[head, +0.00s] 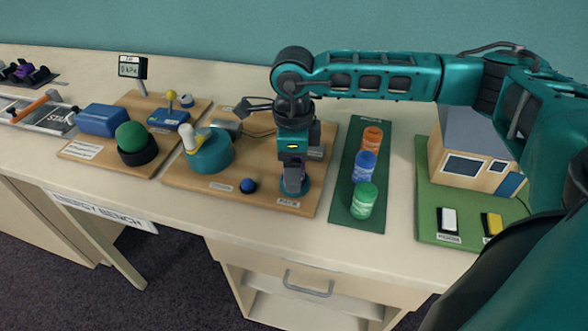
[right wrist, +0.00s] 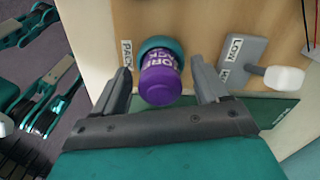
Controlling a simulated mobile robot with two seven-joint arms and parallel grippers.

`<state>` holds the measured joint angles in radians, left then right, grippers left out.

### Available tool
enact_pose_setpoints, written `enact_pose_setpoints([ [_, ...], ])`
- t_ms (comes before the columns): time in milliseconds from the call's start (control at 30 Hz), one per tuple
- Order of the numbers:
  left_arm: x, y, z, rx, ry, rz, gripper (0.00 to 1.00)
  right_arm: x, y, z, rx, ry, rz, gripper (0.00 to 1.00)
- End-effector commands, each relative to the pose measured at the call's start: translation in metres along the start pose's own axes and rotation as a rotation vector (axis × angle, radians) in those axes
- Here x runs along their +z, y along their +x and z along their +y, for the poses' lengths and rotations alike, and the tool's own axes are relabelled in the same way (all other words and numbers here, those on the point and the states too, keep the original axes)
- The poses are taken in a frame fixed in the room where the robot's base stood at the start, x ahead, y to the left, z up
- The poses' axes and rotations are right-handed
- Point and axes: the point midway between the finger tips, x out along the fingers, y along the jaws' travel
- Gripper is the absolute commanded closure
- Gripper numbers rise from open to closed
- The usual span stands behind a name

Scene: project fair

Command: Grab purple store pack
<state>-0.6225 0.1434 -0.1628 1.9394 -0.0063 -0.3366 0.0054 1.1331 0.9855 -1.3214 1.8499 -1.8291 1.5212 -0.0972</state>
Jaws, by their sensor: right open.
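The purple store pack (right wrist: 160,82) has white lettering and sits in a teal round holder (right wrist: 158,47) by a PACK label on the wooden board. My right gripper (right wrist: 160,68) is open, with one finger on each side of the pack and gaps still visible. In the head view the right gripper (head: 294,180) points down over the front right corner of the board and mostly hides the pack. The teal holder (head: 304,184) shows just behind its fingers. My left gripper is in neither view.
A dark green mat right of the board holds orange (head: 372,138), blue (head: 364,166) and green (head: 363,200) packs. A blue ball (head: 248,186) and a teal crank drum (head: 211,152) stand left of the gripper. A model house (head: 470,150) stands at the right.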

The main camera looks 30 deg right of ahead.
Motion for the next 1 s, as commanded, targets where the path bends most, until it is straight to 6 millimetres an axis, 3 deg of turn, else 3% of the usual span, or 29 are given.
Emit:
enact_pose_setpoints([
  [267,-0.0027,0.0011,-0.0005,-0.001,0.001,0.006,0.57,0.0002,0.0031,0.0002,0.0,-0.001,-0.001,0.27],
  [900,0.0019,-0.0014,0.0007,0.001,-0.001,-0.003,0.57,0.0003,0.0026,0.0003,0.0,0.0,-0.001,0.88],
  [1000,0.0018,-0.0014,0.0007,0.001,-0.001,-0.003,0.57,0.0004,0.0024,0.0002,0.0,0.0,-0.001,0.93],
])
